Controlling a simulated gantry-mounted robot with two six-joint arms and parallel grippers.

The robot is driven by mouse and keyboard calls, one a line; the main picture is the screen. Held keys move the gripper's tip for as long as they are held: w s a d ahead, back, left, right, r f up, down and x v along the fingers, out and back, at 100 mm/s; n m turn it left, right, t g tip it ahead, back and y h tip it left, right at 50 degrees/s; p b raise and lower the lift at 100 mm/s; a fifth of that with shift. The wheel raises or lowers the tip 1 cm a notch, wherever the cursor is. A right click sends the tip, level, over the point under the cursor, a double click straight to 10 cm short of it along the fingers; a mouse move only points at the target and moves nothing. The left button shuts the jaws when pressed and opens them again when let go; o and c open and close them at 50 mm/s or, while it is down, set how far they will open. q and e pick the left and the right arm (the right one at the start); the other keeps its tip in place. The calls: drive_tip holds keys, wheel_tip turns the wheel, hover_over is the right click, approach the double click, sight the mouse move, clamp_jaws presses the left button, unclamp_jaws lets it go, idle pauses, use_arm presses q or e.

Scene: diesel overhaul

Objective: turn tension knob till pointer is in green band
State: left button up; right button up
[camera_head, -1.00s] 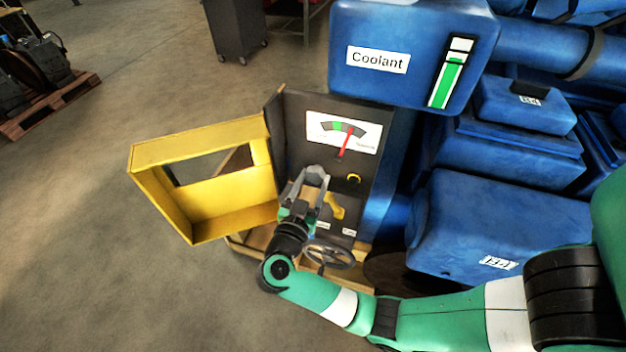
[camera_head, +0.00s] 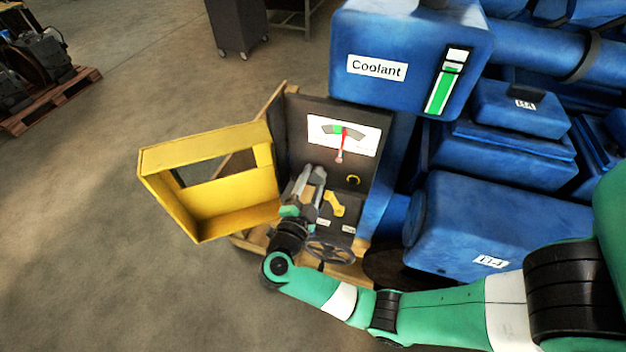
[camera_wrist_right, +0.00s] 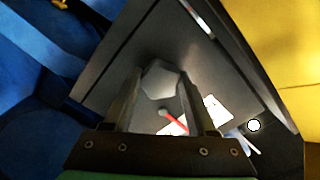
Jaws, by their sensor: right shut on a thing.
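The gauge (camera_head: 343,134) is a white plate on the dark panel (camera_head: 300,127) with a grey arc and a green band (camera_head: 334,129). Its red pointer (camera_head: 342,145) stands nearly upright, with its tip at or near the right edge of the green; I cannot tell exactly whether it is inside. My right gripper (camera_head: 316,172) reaches up to the panel below the gauge, shut on the grey faceted tension knob (camera_wrist_right: 160,82), seen between the fingers in the wrist view. In the head view the knob is mostly hidden by the fingers. My left gripper is not in view.
A yellow framed cover (camera_head: 215,201) stands out left of the panel. The blue coolant tank (camera_head: 400,35) and blue engine parts crowd the right.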

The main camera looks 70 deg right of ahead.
drive_tip(key=m, duration=0.2)
drive_tip(key=shift+m, duration=0.4)
drive_tip(key=m+b, duration=0.1)
drive_tip(key=m, duration=0.2)
drive_tip(key=shift+m+b, duration=0.3)
drive_tip(key=shift+b, duration=0.1)
drive_tip(key=m+b, duration=0.2)
drive_tip(key=m, duration=0.2)
drive_tip(key=shift+r+m+b, duration=0.15)
drive_tip(key=shift+m+b, duration=0.45)
drive_tip(key=shift+m, duration=0.5)
drive_tip(key=o, duration=1.4)
drive_tip(key=shift+a, duration=0.15)
